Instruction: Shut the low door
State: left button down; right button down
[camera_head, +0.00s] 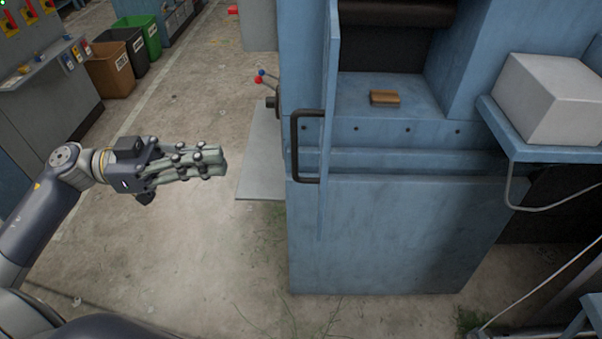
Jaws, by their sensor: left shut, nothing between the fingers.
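A blue machine (390,240) stands right of centre. Its blue door (329,80) shows nearly edge-on and stands open, swung out toward me at the left side of the opening. A dark bar handle (296,147) is fixed to the door and faces left. Inside the opening a small brown block (384,97) lies on a blue ledge. My left gripper (222,161) is shut and empty, to the left of the handle and apart from it, with its fingers pointing right. My right gripper is not in view.
A white box (548,98) sits on a blue shelf (520,150) at the right. Brown, black and green bins (110,70) stand at the upper left beside a control cabinet (45,90). A grey plate (258,165) lies by the machine. The floor around my left gripper is clear.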

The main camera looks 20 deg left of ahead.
pick_arm(q)
jog(key=w+d+g+p, duration=0.1)
jog(key=d+p, duration=0.3)
jog(key=d, duration=1)
jog(key=shift+w+d+r+m+p, duration=0.15)
jog(key=shift+w+d+m+p, duration=0.15)
jog(key=shift+w+d+m, duration=0.1)
